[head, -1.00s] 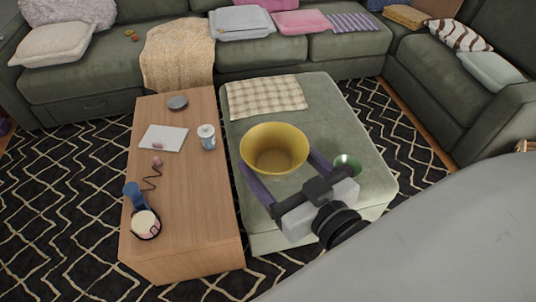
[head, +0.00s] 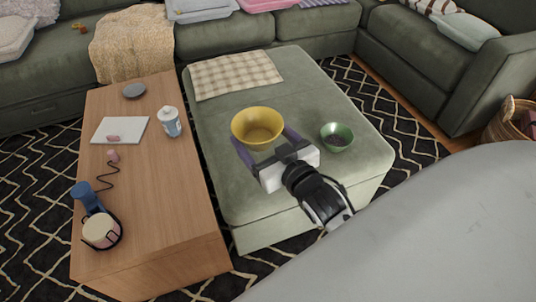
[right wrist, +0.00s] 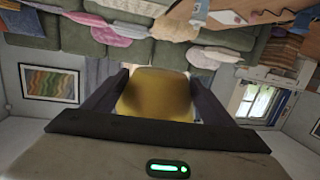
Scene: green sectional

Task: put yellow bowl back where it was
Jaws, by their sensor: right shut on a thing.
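The yellow bowl (head: 257,127) is upright over the green ottoman (head: 240,200) in the head view. My right gripper (head: 262,145) is shut on the bowl, with a purple finger on each side of it. I cannot tell whether the bowl touches the ottoman or hangs just above it. In the right wrist view the bowl (right wrist: 158,95) fills the space between the two dark fingers (right wrist: 155,98). My left gripper is not in view.
A small green bowl (head: 337,136) stands on the ottoman right of my gripper. A checkered cloth (head: 236,74) lies at its far end. The wooden table (head: 160,210) at left holds a white bottle (head: 171,122), a notepad (head: 119,130) and a grey disc (head: 134,91).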

